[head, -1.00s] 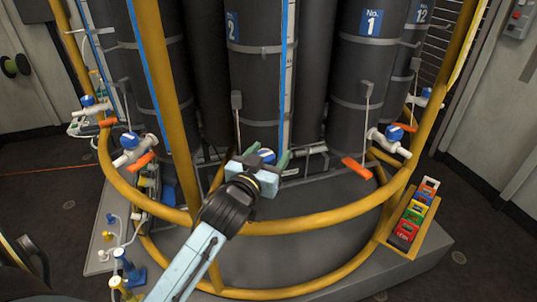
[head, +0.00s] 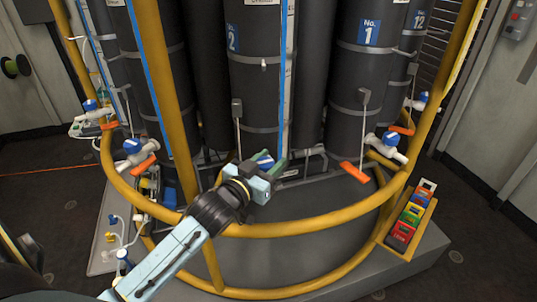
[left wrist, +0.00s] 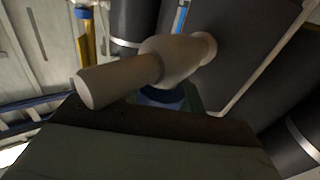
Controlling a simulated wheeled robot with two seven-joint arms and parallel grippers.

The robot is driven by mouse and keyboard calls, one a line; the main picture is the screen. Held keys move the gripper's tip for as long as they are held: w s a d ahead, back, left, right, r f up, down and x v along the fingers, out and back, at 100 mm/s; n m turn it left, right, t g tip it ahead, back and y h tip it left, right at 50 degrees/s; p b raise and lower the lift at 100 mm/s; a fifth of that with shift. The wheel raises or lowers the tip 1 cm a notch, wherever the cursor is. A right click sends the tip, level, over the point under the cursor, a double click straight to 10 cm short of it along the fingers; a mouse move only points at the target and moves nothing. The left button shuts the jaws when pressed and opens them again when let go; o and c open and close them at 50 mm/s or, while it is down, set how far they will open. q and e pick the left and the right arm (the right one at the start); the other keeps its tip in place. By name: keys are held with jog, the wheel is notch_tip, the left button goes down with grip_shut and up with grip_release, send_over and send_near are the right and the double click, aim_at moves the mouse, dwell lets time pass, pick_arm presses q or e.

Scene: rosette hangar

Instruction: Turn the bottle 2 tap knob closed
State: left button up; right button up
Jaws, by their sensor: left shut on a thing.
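Bottle 2 (head: 255,95) is the dark cylinder with a blue "2" label, left of bottle No. 1. Its tap has a blue knob (head: 265,159), mostly hidden by my left gripper (head: 262,165) in the head view. The left gripper is shut on this knob from the near side, inside the yellow rail. In the left wrist view the pale tap body (left wrist: 165,65) crosses above the jaws, and the blue knob (left wrist: 163,97) shows partly behind their dark edge. My right gripper is not in view.
A yellow ring rail (head: 300,226) runs round the front, with uprights at left and right; my left arm passes over it. Similar blue-knobbed taps stand at left (head: 132,147) and right (head: 388,141). A box of coloured items (head: 411,217) sits on the right plinth.

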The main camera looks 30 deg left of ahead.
pick_arm(q)
jog(key=m+h+p, duration=0.1)
jog(key=m+h, duration=0.1)
jog(key=h, duration=0.1)
jog(key=shift+r+g, duration=0.1)
jog(key=shift+g, duration=0.2)
jog(key=shift+d+m+g+h+p, duration=0.25)
jog(key=shift+m+g+h+p, duration=0.15)
jog(key=shift+m+h, duration=0.75)
jog(key=shift+h, duration=0.35)
jog(key=o, duration=1)
jog(key=shift+s, duration=0.1)
jog(key=v, duration=1.3)
jog(key=shift+s, duration=0.15)
